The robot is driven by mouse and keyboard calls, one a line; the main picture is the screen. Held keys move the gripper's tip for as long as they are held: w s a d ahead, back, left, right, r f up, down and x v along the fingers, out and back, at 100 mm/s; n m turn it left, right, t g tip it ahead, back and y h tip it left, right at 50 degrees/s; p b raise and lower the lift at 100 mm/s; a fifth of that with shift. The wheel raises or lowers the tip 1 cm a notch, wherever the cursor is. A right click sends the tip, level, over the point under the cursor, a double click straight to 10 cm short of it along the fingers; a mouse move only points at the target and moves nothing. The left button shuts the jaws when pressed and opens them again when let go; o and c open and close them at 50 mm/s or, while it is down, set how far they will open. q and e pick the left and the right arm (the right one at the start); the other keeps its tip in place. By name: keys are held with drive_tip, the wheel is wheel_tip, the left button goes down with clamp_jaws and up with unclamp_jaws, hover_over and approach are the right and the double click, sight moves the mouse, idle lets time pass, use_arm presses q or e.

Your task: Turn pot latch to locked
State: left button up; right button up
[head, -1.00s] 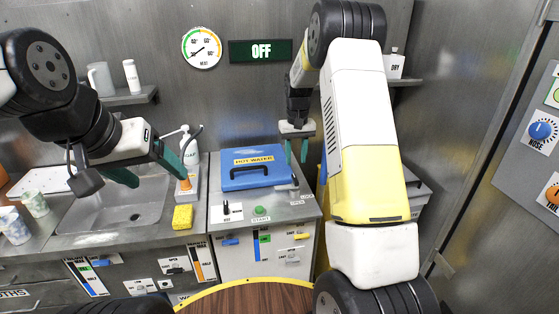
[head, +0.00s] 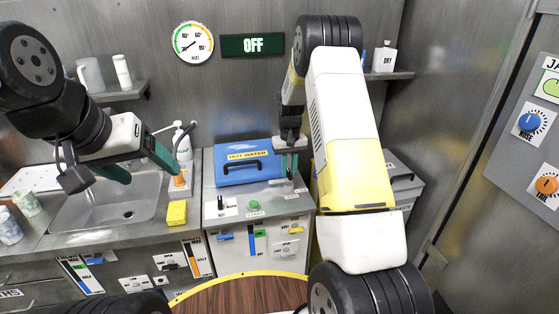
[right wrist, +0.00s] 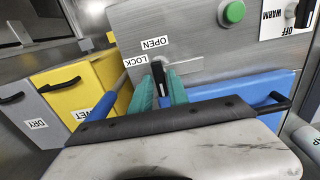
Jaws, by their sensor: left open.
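The pot latch (right wrist: 158,72) is a small dark lever on the metal counter top, below the OPEN label (right wrist: 155,43) and right of the LOCK label (right wrist: 133,61) in the right wrist view. The green fingertips of my right gripper (right wrist: 159,90) stand on either side of it; I cannot tell if they press on it. In the head view my right gripper (head: 290,165) points down at the counter's right side, hiding the latch. The blue HOT WATER lid (head: 225,172) is closed beside it. My left gripper (head: 148,174) is open and empty near the sink.
A green START button (head: 254,204) and a WARM/OFF switch (head: 220,203) sit on the counter's front part. A yellow bin (right wrist: 70,90) and a grey DRY bin (right wrist: 32,108) stand beside the counter.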

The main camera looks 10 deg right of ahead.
clamp_jaws()
idle(1.1)
drive_tip(key=shift+m, duration=0.3)
drive_tip(key=m, duration=0.3)
drive_tip(key=shift+m, duration=0.3)
drive_tip(key=m, duration=0.4)
drive_tip(key=shift+m, duration=0.3)
drive_tip(key=m, duration=0.4)
drive_tip(key=shift+m, duration=2.5)
drive_tip(key=shift+o, duration=2.4)
unclamp_jaws()
